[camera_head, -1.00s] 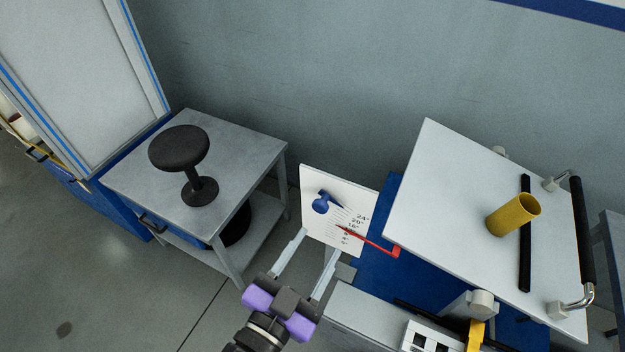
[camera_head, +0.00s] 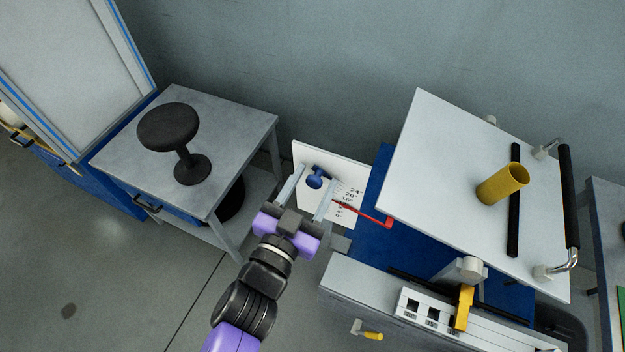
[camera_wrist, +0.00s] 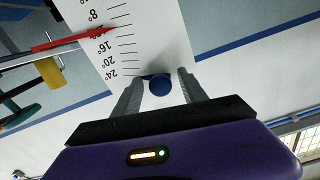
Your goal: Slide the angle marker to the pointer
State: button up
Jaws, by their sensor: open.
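The blue angle marker (camera_head: 315,178) is a round knob on the white scale plate (camera_head: 352,173), near the top of the printed degree marks. In the wrist view the marker (camera_wrist: 160,85) lies between my open fingers, close to the 24° end. The red pointer (camera_head: 362,213) reaches across the plate at the lower marks; in the wrist view the pointer (camera_wrist: 72,40) has its tip between the 8° and 16° labels. My gripper (camera_head: 307,188) is open, with its fingers reaching toward the plate on both sides of the marker. Contact with the marker cannot be told.
A tilted white board (camera_head: 450,160) with a yellow cup (camera_head: 502,184) stands to the right. A grey table (camera_head: 225,130) with a black stool (camera_head: 175,135) is at left. A white slotted rail (camera_head: 430,315) with a yellow piece (camera_head: 464,308) lies at lower right.

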jog(key=c, duration=1.1)
jog(key=shift+f, duration=0.1)
dwell(0.6)
